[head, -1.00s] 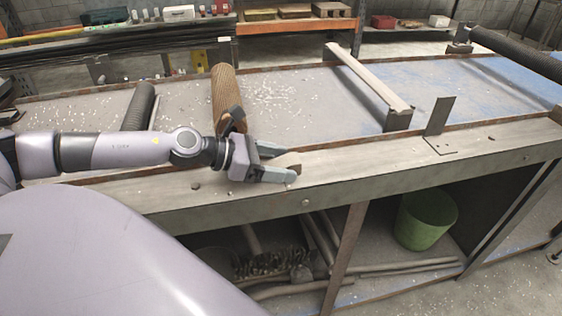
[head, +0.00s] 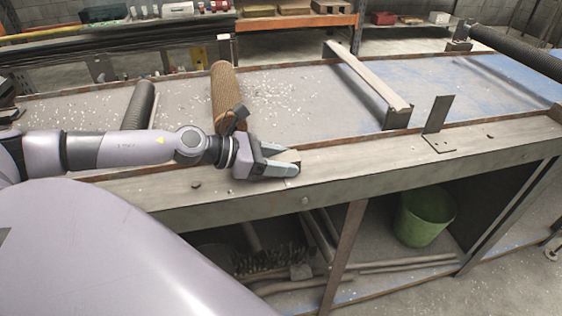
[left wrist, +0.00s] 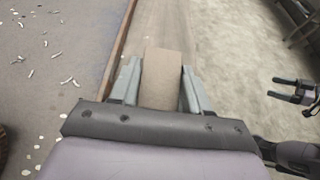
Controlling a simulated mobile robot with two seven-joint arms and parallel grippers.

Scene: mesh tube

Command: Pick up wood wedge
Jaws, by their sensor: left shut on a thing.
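The wood wedge (left wrist: 161,78) shows in the left wrist view as a plain brown block between the two grey fingers of my left gripper (left wrist: 161,80). The fingers are shut on its sides, and its far end sticks out past the fingertips. In the head view my left gripper (head: 289,159) is low over the bench's front ledge, and its fingers hide most of the wedge. I cannot tell whether the wedge still touches the ledge. My right gripper (left wrist: 290,92) shows small at the right of the left wrist view, with its fingers apart, away from the wedge.
The wooden front ledge (head: 370,158) is clear to the right up to an upright metal bracket (head: 437,114). A brown mesh tube (head: 225,92) lies behind my left gripper. A green bucket (head: 424,216) stands under the bench.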

